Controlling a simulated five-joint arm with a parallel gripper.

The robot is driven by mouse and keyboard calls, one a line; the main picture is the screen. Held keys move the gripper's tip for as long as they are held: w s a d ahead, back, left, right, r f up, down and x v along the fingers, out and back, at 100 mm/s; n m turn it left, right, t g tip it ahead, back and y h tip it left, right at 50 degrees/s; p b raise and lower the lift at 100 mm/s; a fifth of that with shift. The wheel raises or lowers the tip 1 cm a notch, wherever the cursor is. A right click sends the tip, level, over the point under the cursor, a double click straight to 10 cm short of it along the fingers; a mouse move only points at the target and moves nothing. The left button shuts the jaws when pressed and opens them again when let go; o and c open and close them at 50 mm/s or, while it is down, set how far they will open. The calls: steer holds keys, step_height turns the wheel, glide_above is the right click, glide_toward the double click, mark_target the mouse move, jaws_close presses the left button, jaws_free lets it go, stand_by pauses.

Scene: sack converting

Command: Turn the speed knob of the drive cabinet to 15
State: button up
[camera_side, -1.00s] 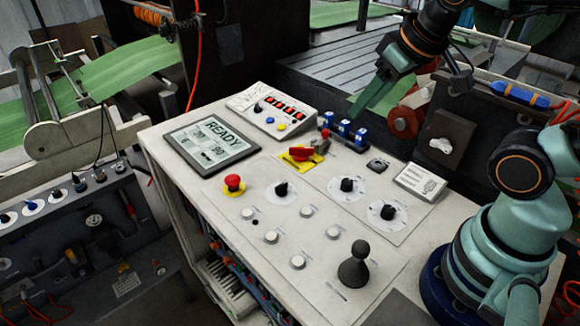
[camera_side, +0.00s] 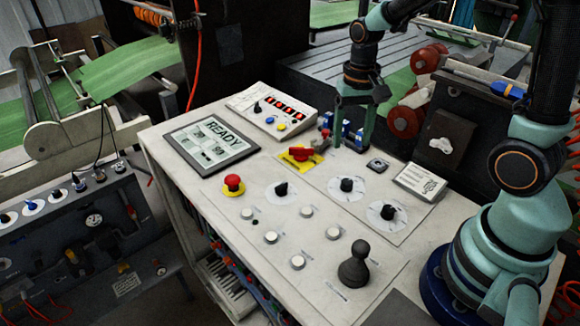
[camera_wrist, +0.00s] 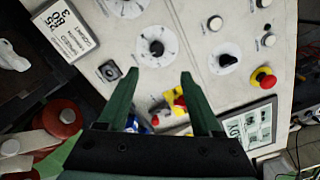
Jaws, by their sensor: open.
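The drive cabinet (camera_side: 330,205) has a pale sloping top with three black knobs on white dials. One knob (camera_side: 346,184) is at the middle of the panel. It also shows in the wrist view (camera_wrist: 157,47), just beyond the fingertips. A second knob (camera_side: 387,211) is to its right, and a third (camera_side: 281,190) is to its left. The dial lettering is too small to tell which is the speed knob or its setting. My gripper (camera_side: 352,145) is open and empty, pointing down above the back of the panel. It shows in the wrist view (camera_wrist: 159,78) too.
A display (camera_side: 212,146) reads READY. A red mushroom button (camera_side: 233,184), a red-and-yellow switch (camera_side: 301,153) and a dark upright handle (camera_side: 355,265) stand up from the panel. A label card (camera_side: 420,180) stands at the right edge.

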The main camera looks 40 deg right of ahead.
mark_target(347, 181)
steer(key=f, duration=1.2)
steer(key=shift+s+d+f, duration=0.1)
steer(key=shift+d+f, duration=0.15)
steer(key=shift+f, duration=0.05)
jaws_close()
